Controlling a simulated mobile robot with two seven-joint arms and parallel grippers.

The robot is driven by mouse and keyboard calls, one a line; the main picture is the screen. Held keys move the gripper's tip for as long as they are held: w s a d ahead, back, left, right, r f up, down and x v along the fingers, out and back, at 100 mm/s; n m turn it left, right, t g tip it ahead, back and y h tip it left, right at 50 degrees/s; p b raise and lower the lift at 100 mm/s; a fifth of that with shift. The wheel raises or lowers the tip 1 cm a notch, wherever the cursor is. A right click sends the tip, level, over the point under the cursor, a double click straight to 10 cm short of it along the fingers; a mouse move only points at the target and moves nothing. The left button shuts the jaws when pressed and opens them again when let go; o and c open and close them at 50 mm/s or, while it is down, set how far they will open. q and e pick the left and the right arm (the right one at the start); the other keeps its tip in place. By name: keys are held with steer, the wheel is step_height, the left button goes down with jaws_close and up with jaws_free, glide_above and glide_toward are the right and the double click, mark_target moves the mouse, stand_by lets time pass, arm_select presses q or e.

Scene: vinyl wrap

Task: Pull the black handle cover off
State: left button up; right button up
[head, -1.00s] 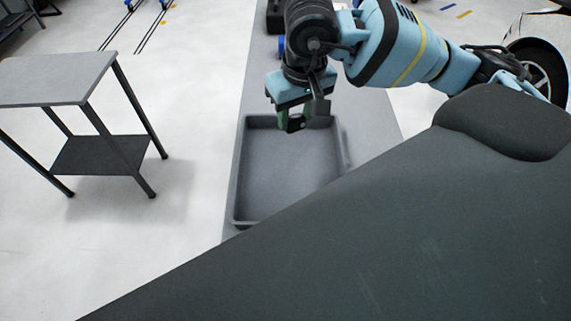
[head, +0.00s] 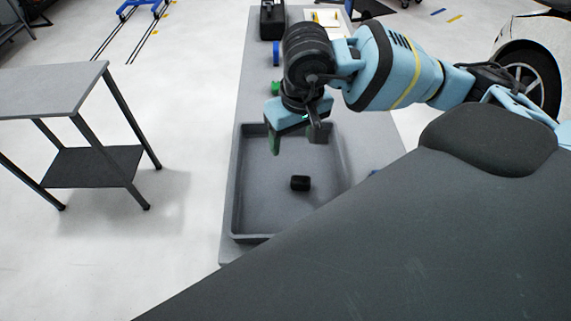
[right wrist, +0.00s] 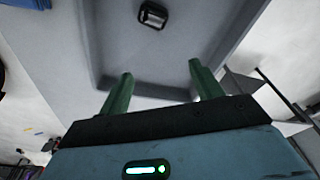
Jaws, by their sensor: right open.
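A small black piece, which looks like the handle cover (head: 300,183), lies loose in the grey tray (head: 236,195). It also shows in the right wrist view (right wrist: 153,15), inside the tray and beyond the fingertips. My right gripper (right wrist: 160,70) has two green fingers spread apart with nothing between them. In the head view the right gripper (head: 283,143) hangs above the far part of the tray, and the black piece lies apart from it, nearer the camera. One finger is mostly hidden in the head view. My left gripper is not in view.
The tray stands on a long grey table (head: 385,120). Green, blue and black items (head: 272,20) sit at the table's far end. A side table (head: 50,90) stands at left. A large dark panel (head: 400,250) fills the lower right. A car wheel (head: 530,78) is at right.

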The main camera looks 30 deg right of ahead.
step_height(320, 180, up, 8)
steer(key=s, duration=0.1)
steer(key=shift+f, duration=0.15)
stand_by(0.4)
steer(key=shift+s, duration=0.1)
stand_by(0.5)
